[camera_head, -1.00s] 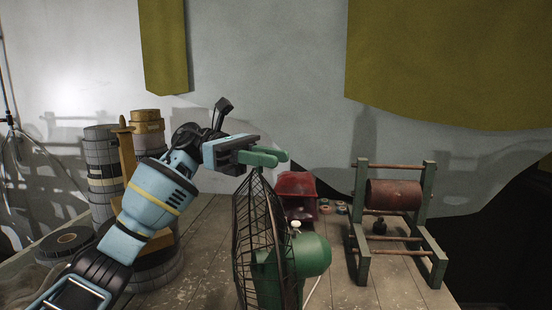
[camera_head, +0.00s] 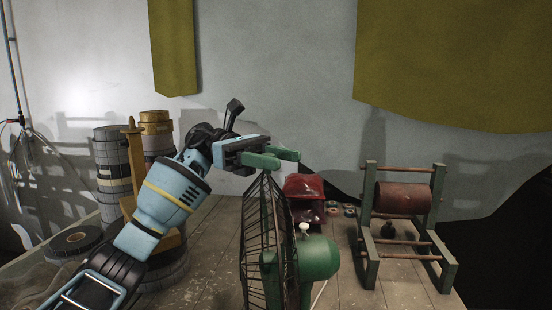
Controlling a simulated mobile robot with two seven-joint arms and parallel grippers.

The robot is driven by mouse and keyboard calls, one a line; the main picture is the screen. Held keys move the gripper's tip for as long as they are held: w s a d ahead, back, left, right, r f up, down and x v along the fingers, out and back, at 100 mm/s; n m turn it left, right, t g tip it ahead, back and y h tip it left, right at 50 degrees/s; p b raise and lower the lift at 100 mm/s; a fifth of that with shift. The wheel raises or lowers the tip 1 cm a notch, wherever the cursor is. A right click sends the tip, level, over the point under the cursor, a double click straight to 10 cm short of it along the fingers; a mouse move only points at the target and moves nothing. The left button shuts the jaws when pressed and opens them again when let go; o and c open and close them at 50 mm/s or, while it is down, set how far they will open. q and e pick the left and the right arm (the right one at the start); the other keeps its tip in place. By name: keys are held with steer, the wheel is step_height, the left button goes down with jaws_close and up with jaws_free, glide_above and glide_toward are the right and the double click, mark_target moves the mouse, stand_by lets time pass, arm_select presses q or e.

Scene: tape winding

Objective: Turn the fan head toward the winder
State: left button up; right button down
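The green fan stands on the table at the picture's middle bottom. Its dark wire cage (camera_head: 257,245) faces left, and its green motor housing (camera_head: 319,258) with a pale knob points right, toward the winder. The winder (camera_head: 404,198), a green wooden frame with a reddish-brown roller, stands to the right, behind the motor side. My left gripper (camera_head: 276,158) is just above the top of the cage. Its two green fingers look apart with nothing between them. I cannot tell whether they touch the rim. My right gripper is not in view.
A red bin (camera_head: 304,187) and small tape rolls (camera_head: 341,210) lie behind the fan. Tall stacks of tape rolls (camera_head: 112,165) stand at left behind my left arm, with a dark roll (camera_head: 74,243) nearby. Bare planks (camera_head: 208,262) show left of the fan.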

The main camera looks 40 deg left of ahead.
arm_select(q)
steer(key=shift+a, duration=0.45)
steer(key=b, duration=0.1)
glide_above(248, 189)
steer(key=shift+a, duration=0.5)
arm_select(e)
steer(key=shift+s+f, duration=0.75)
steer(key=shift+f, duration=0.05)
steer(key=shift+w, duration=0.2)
